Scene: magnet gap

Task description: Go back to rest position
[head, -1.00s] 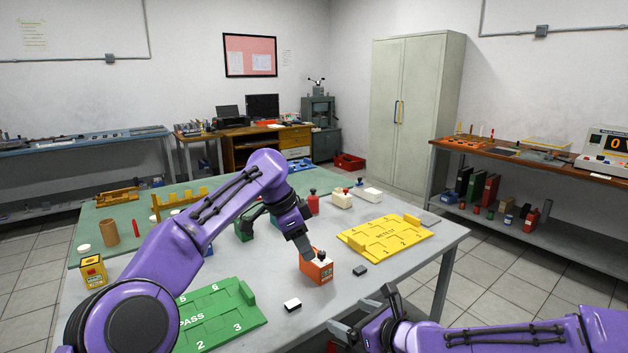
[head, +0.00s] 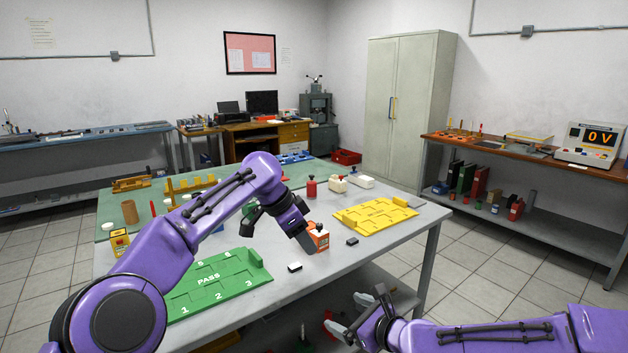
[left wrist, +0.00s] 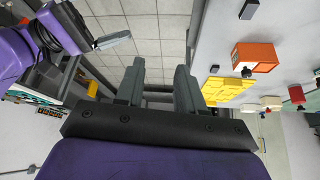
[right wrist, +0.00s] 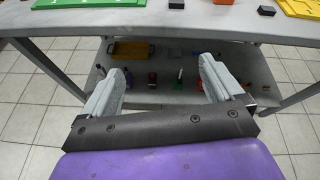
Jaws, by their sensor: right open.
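My left gripper (head: 306,243) hangs above the table's front part, overlapping an orange block (head: 321,238) in the head view. In the left wrist view its two fingers (left wrist: 158,82) stand apart with nothing between them, and the orange block (left wrist: 258,58) lies off to the right, clear of them. My right gripper (head: 350,315) is low in front of the table's front edge. In the right wrist view its fingers (right wrist: 158,85) are wide apart and empty, facing the table's lower shelf.
On the table (head: 330,270) are a green PASS tray (head: 225,280), a yellow tray (head: 375,216), a small dark block (head: 352,241) and a white-topped block (head: 295,267). A red container (head: 311,188) stands behind. A side bench (head: 530,160) is at right. Open tiled floor lies between.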

